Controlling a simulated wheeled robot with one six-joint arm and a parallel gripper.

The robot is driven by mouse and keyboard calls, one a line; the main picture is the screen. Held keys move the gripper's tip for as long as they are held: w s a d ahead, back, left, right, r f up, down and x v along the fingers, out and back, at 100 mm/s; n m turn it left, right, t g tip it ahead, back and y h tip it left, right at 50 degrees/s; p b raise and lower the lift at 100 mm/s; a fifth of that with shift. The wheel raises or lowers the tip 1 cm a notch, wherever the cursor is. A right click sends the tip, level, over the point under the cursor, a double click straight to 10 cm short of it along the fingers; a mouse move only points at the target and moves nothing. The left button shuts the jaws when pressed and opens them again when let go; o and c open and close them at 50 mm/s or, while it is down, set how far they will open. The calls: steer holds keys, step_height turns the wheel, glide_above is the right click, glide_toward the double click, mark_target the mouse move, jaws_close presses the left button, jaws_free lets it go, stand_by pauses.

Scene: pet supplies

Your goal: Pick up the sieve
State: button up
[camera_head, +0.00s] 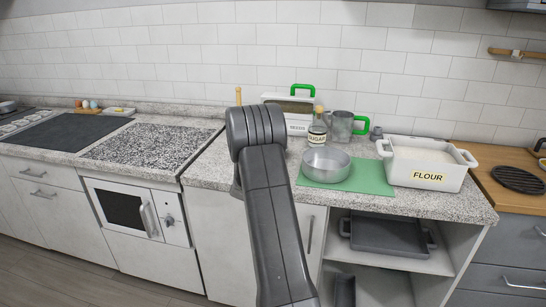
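I see no plainly recognizable sieve. A grey metal cup with a green side handle (341,127) stands upright at the back of the counter and may be the sieve, but I cannot tell for sure. A silver metal bowl (326,165) sits in front of it on a green mat (370,178). My dark grey arm rises in the middle of the picture, left of the bowl. My gripper does not show; the arm's rounded joint hides what is behind it.
A white FLOUR container (428,171) stands right of the bowl. A SUGAR bottle (317,133) and a white box with a green handle (300,120) stand at the back. A dark tray (385,235) sits on the shelf below.

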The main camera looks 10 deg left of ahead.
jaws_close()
steer(key=shift+b, duration=0.5)
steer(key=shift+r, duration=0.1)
